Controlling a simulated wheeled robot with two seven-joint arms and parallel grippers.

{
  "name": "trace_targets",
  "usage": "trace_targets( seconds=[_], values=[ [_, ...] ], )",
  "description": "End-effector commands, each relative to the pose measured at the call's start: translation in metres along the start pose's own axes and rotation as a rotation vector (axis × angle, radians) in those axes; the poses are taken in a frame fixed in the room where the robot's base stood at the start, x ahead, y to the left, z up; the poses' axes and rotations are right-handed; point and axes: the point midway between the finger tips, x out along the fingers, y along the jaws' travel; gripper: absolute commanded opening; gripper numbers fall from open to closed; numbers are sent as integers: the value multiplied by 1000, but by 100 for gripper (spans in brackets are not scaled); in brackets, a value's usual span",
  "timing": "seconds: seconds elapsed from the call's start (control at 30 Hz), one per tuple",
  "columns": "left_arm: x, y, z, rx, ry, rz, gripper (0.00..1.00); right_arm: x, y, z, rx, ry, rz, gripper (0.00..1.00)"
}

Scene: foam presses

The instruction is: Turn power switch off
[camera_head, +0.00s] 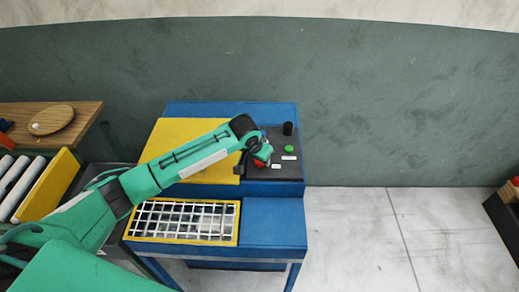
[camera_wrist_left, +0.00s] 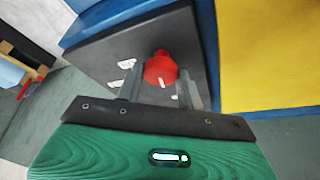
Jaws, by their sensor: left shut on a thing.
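A red knob (camera_wrist_left: 160,68) with a small white mark sits on the dark control panel (camera_wrist_left: 100,60). I take it for the power switch. My left gripper (camera_wrist_left: 161,85) is shut on it, one finger on each side. In the head view only a bit of the red knob (camera_head: 260,164) shows under my left gripper (camera_head: 258,158); the fingers mostly hide it. The same panel (camera_head: 290,172) lies on top of the blue press at the right. My right gripper is in neither view.
A green button (camera_head: 289,149), a black cylinder (camera_head: 288,128) and white labels (camera_head: 288,158) are on the panel. A yellow plate (camera_head: 165,135) lies left of it, and a yellow-framed grid (camera_head: 180,240) sits below.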

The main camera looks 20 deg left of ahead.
Motion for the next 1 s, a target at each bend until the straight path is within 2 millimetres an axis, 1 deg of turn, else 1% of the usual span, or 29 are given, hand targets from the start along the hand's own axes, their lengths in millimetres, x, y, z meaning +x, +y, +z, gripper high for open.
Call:
trace_targets(
  seconds=[0.03, 0.3, 0.5, 0.9, 0.93, 1.0],
  values=[
    [-4, 2, -2, -28, 0, -9, 15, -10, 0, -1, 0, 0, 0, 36],
    [-2, 1, -1, -138, -1, -56, 15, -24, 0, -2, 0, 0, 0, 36],
    [-1, 1, -1, -171, 1, -70, 15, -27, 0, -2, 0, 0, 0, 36],
    [0, 1, -1, -176, 1, -73, 15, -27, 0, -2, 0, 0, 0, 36],
    [0, 1, -1, -176, 1, -73, 40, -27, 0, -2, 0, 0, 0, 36],
    [0, 1, -1, -176, 1, -73, 54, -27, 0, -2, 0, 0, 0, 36]
  ],
)
